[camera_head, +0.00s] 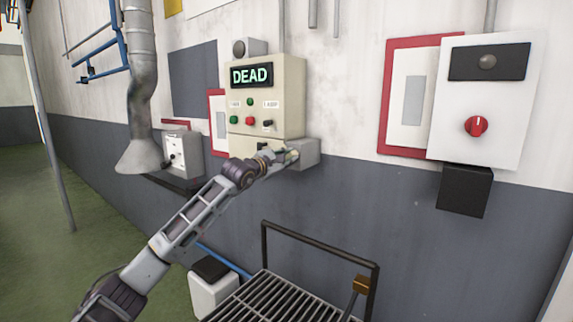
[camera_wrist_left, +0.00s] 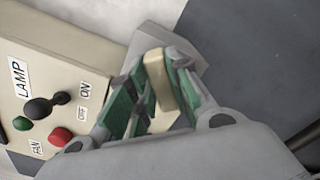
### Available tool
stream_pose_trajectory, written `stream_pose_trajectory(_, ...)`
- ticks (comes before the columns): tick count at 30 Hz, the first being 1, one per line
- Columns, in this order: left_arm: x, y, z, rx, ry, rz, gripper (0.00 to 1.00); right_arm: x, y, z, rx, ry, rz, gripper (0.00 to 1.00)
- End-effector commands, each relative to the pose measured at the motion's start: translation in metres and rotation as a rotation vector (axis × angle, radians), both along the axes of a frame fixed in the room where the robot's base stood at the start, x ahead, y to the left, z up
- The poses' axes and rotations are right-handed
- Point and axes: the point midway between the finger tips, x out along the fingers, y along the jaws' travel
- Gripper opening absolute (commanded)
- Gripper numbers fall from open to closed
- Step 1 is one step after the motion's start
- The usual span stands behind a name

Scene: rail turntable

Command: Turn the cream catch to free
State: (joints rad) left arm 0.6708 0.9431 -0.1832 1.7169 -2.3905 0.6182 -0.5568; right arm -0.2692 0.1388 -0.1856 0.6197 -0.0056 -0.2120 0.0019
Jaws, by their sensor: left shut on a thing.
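The cream catch (camera_wrist_left: 158,80) shows in the left wrist view as a pale block between the green-padded fingers. My left gripper (camera_wrist_left: 152,92) is shut on it. In the head view my left gripper (camera_head: 287,156) reaches the grey box at the lower right of the cream control panel (camera_head: 285,80). There the gripper hides most of the catch, and I cannot tell its exact angle. My right gripper is in neither view.
The panel carries a display (camera_head: 252,75) reading DEAD, green and red buttons, and a LAMP lever (camera_wrist_left: 50,106) close to my left gripper. A white box with a red knob (camera_head: 476,126) hangs at right. A railed grating (camera_head: 285,298) stands below.

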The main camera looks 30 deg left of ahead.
Motion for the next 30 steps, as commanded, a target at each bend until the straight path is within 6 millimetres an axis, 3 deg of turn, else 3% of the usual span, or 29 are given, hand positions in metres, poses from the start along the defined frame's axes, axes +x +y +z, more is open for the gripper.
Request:
stream_pose_trajectory(8,0.000,-0.001,-0.003,0.154,-0.011,0.001,0.00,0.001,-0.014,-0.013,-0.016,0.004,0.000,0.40)
stream_pose_trajectory(18,0.000,-0.002,-0.006,0.419,-0.033,0.000,0.00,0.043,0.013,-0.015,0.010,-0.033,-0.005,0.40)
stream_pose_trajectory(30,0.000,-0.003,-0.008,0.686,-0.052,-0.001,0.00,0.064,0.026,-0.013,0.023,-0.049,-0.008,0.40)
